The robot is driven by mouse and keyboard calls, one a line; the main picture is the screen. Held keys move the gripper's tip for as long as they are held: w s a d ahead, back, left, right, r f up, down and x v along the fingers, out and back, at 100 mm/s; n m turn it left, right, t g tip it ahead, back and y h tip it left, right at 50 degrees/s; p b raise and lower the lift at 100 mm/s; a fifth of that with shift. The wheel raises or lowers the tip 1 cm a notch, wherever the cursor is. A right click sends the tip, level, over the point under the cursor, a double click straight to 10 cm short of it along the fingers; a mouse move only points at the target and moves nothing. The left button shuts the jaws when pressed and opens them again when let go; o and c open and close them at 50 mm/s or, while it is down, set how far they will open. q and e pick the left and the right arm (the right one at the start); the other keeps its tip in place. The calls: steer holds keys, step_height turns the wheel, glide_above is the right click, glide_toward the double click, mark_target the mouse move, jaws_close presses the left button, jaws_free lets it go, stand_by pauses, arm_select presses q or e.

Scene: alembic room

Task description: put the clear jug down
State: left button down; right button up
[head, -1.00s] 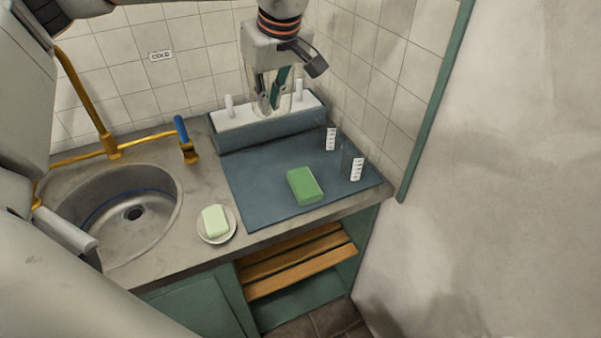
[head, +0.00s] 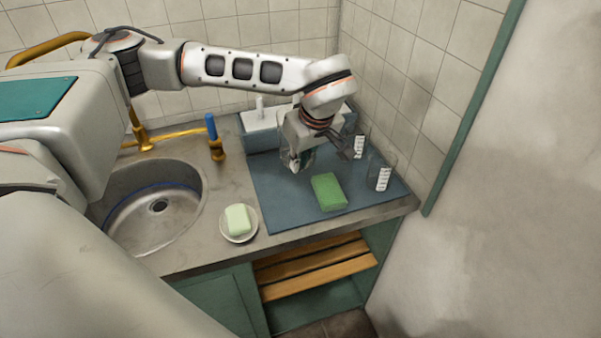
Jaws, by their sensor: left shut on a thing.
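My left gripper (head: 297,160) reaches in from the left and points down over the back part of the blue-grey mat (head: 275,203). It is shut on the clear jug (head: 309,158), whose faint glass outline shows around the fingers. The gripper hides part of the jug. I cannot tell whether the jug's base touches the mat. My right gripper is not in view.
A green sponge (head: 329,192) lies on the mat just in front of the jug. Two clear beakers with white scales, one behind (head: 359,147) and one nearer (head: 383,178), stand at right. A blue-grey trough (head: 262,138) is behind. Soap on a dish (head: 238,238) and a sink (head: 150,228) are left.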

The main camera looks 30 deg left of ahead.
arm_select(q)
steer(key=shift+f, duration=1.95)
steer(key=c, duration=2.1)
jaws_free()
